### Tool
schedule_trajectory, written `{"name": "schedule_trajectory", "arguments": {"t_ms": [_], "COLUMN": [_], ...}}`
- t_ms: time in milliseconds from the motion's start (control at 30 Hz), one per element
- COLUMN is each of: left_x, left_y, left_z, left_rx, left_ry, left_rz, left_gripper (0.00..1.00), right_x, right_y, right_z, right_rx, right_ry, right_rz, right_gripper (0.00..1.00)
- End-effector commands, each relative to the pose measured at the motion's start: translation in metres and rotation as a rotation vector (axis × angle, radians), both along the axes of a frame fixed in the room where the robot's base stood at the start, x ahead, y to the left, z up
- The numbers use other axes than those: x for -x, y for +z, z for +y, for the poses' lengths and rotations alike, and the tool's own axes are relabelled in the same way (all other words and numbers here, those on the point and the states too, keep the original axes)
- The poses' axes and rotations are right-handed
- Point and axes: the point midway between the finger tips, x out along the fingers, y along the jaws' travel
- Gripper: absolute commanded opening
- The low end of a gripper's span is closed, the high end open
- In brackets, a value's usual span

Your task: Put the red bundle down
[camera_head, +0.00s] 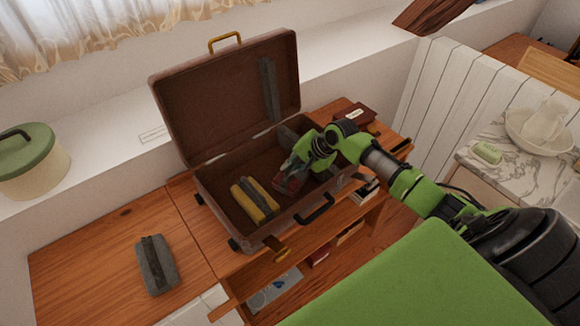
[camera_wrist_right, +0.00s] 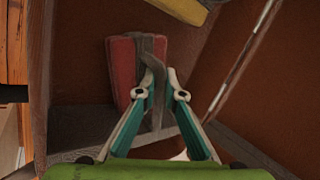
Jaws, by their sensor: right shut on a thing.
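The red bundle (camera_head: 286,184), with a grey strap, is inside the open brown suitcase (camera_head: 225,105), right of its middle. My right gripper (camera_head: 291,175) reaches down into the suitcase and is shut on the bundle. In the right wrist view, the red bundle (camera_wrist_right: 123,70) lies just beyond the fingertips (camera_wrist_right: 164,90), which close at its grey strap. I cannot tell whether the bundle touches the suitcase floor. My left gripper is not in view.
A yellow bundle (camera_head: 254,201) lies in the suitcase, left of the red one. A grey bundle (camera_head: 156,265) lies on the wooden desk (camera_head: 85,255). A dark red box (camera_head: 353,116) sits behind the suitcase's right side.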

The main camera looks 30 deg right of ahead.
Motion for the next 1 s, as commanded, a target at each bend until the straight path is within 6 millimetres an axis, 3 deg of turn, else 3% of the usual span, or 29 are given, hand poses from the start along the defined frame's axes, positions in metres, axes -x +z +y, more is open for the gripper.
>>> {"name": "schedule_trajectory", "arguments": {"t_ms": [133,167,200,233,633,1000], "left_x": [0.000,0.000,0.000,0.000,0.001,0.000], "left_y": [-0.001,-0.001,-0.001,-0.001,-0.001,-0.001], "left_z": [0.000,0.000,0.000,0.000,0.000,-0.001], "left_rx": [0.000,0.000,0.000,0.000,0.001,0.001], "left_ry": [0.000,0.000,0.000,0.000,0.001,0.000], "left_rz": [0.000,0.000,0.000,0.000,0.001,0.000], "left_gripper": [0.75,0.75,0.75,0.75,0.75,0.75], "right_x": [0.000,-0.001,0.000,0.000,0.002,0.028], "right_y": [-0.003,-0.002,-0.002,-0.002,0.000,0.042], "right_z": [0.000,0.000,0.000,0.000,-0.001,-0.014], "right_rx": [0.000,0.000,0.000,0.000,0.000,0.003], "right_ry": [-0.001,-0.001,-0.001,-0.001,0.000,0.001], "right_rz": [-0.001,-0.002,-0.002,-0.001,0.000,-0.001], "right_gripper": [0.00,0.17,0.27,0.28,0.28,0.28]}}
